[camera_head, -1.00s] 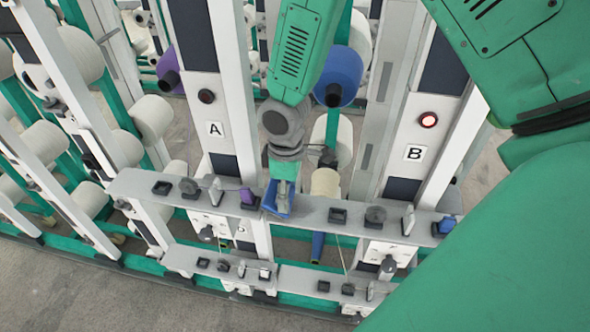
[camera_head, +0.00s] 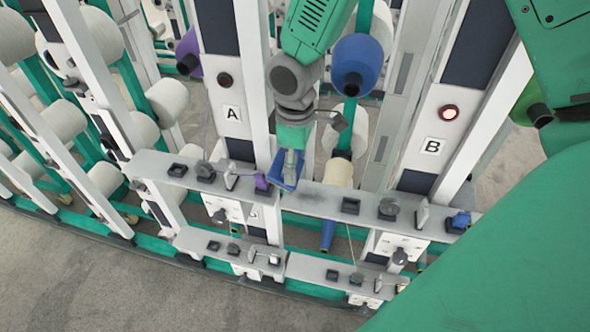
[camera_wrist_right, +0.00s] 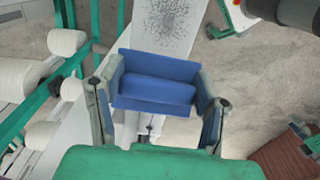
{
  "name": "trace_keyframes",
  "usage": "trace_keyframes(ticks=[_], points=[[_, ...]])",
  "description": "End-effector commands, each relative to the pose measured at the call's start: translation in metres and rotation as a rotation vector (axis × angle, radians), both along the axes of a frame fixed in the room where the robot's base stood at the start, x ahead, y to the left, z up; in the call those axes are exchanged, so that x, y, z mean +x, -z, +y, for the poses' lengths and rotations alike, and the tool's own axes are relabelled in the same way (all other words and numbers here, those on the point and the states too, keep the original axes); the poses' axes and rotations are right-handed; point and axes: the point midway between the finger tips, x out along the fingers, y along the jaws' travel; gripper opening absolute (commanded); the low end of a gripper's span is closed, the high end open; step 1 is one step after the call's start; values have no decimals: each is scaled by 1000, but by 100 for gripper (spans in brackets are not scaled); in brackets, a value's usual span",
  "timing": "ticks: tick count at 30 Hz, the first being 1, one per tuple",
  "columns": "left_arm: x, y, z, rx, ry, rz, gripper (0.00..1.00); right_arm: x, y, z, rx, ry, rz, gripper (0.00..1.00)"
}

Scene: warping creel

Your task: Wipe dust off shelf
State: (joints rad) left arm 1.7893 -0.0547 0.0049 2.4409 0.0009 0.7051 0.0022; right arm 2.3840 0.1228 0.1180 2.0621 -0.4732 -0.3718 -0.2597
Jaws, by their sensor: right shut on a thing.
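The grey upper shelf (camera_head: 325,203) runs across the head view in front of the creel posts. A dark speckled dust patch (camera_wrist_right: 170,20) lies on its pale top in the right wrist view; it shows as a faint smudge (camera_head: 312,193) in the head view. My right gripper (camera_head: 289,163) is shut on a blue block-like wiping tool (camera_wrist_right: 155,85), gripped at both ends. The tool is at the shelf beside the purple item, left of the dust. I cannot tell whether it touches the shelf. My left gripper is not in view.
On the shelf stand a purple item (camera_head: 262,183), a black square holder (camera_head: 350,206), a dark round knob (camera_head: 388,208) and a blue item (camera_head: 459,221). A lower shelf (camera_head: 310,268) carries small fittings. Posts A and B and yarn bobbins (camera_head: 357,62) stand behind.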

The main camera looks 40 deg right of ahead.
Motion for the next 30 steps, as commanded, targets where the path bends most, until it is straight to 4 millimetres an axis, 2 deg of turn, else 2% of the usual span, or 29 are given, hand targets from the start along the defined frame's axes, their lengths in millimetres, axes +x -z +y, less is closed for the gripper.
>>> trace_keyframes(ticks=[4,16,24,30], points=[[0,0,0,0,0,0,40,0,-9,1,-1,0,-1,17],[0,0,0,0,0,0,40,0,-12,-1,1,0,-1,17],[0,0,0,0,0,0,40,0,-35,-1,1,0,-2,17],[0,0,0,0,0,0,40,0,-39,0,0,0,0,17]])
